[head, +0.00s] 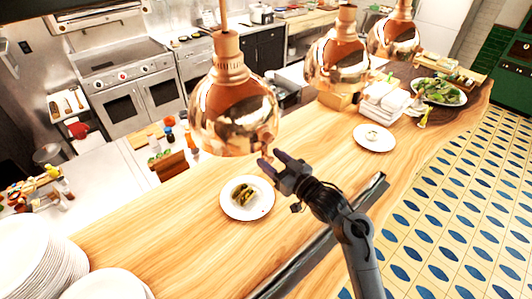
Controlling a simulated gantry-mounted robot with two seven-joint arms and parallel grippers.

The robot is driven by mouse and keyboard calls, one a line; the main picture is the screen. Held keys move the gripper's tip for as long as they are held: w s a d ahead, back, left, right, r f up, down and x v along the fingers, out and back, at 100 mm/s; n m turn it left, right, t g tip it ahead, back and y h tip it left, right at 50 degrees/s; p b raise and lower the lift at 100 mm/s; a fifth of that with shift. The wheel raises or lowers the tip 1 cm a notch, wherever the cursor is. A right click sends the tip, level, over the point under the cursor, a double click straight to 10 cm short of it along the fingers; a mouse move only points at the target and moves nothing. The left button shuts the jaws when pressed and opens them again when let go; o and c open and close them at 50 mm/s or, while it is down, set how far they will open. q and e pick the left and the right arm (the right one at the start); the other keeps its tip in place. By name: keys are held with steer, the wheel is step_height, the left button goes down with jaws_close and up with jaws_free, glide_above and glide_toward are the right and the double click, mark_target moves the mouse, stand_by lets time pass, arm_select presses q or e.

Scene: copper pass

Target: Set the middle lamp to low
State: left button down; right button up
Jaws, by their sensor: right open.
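Three copper heat lamps hang in a row over the wooden counter. The middle lamp (337,62) is a shiny dome behind and to the right of the nearest lamp (234,112). The far lamp (394,38) hangs beyond it. I cannot make out any lamp's setting. My right gripper (270,160) is open and empty, its fingers pointing up and left close to the nearest lamp's lower right rim; I cannot tell whether they touch. It is well short of the middle lamp. My left gripper is not in view.
Below on the wooden counter (150,235) are a plate with food (261,208), a second plate (385,145), stacked white containers (382,102) and a salad platter (454,98). Stacked plates (35,262) stand at the lower left. The counter between the two food plates is mostly bare.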

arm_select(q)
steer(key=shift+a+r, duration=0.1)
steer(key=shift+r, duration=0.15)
arm_select(e)
steer(key=shift+x, duration=1.4)
steer(key=shift+c, duration=0.3)
jaws_close()
